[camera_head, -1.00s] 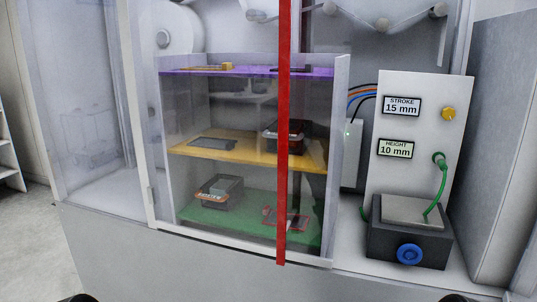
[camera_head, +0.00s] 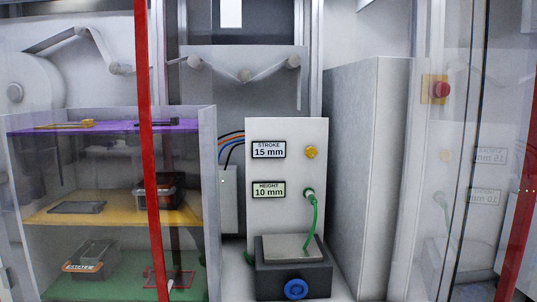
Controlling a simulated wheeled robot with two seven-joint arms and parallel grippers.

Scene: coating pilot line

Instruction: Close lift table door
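The lift table (camera_head: 292,268) is a dark box with a pale top plate and a blue knob, in the lower middle of the head view. A white panel (camera_head: 287,215) behind it reads STROKE 15 mm and HEIGHT 10 mm. A clear door panel (camera_head: 455,215) on the right stands at an angle and mirrors these labels. A red edge strip (camera_head: 518,240) shows at its far right. The front of the lift table looks uncovered. Neither of my grippers is in view.
A shelf unit (camera_head: 209,180) with purple, yellow and green levels holds trays on the left. A red vertical strip (camera_head: 149,150) crosses in front of it. A red button on a yellow plate (camera_head: 438,89) is at upper right. A green cable (camera_head: 316,222) runs to the lift table.

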